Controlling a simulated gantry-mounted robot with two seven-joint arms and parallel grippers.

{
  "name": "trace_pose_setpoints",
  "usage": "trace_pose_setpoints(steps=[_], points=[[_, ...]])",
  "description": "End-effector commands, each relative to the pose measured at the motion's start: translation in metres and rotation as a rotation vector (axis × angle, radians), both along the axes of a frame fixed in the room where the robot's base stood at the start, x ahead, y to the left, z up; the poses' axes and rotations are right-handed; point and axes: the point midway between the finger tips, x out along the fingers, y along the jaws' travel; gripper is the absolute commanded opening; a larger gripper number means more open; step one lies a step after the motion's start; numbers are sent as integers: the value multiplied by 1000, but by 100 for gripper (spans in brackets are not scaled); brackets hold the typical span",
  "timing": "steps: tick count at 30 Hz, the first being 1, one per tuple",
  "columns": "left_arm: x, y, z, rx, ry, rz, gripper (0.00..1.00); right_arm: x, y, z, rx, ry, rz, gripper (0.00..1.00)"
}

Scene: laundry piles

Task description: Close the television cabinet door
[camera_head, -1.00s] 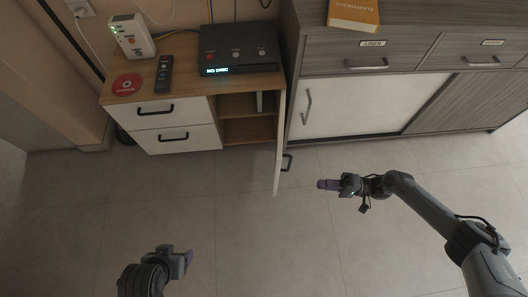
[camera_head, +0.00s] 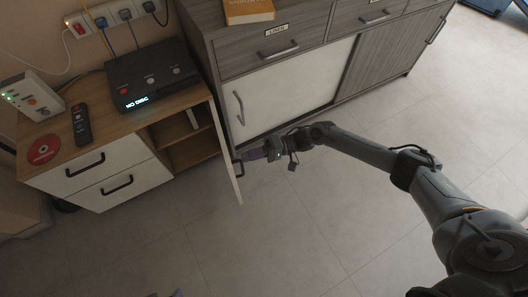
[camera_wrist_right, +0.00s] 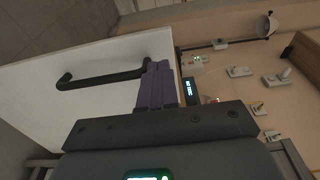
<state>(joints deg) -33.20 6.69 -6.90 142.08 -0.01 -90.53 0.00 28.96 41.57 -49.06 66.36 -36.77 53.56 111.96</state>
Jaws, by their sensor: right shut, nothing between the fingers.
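The television cabinet (camera_head: 60,170) stands at the left with its white door (camera_head: 222,150) swung open, seen nearly edge-on in the head view. A black handle (camera_head: 239,168) is on the door's outer face. My right gripper (camera_head: 252,154) is shut and empty, beside that outer face near the handle. In the right wrist view its purple fingers (camera_wrist_right: 156,85) are together in front of the white door (camera_wrist_right: 40,90), by the end of the handle (camera_wrist_right: 100,78); contact cannot be told. Only a purple tip of my left gripper (camera_head: 172,294) shows at the bottom edge.
A grey wood sideboard (camera_head: 235,60) with a white sliding panel stands right beside the open door. A black box (camera_head: 150,75), a remote (camera_head: 81,124), a white router and a red disc sit on the cabinet top. The floor (camera_head: 290,240) in front is clear.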

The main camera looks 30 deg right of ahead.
Motion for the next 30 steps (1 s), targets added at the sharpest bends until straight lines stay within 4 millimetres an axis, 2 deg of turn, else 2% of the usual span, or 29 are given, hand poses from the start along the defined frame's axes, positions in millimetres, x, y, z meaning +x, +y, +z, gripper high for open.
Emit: trace_pose_setpoints(steps=[3, 9, 23, 30], points=[[0, 1, -10, 4, 0, -2, 66, 4, 15, -2, 2, -1, 1, 0], [0, 2, -16, 9, 1, -5, 66, 7, 29, -1, 1, 0, 1, 0], [0, 1, -16, 4, 1, -2, 66, 8, 31, 0, 0, 0, -1, 0], [0, -1, 1, -4, 2, 4, 66, 7, 36, 4, 2, 4, -43, 0]])
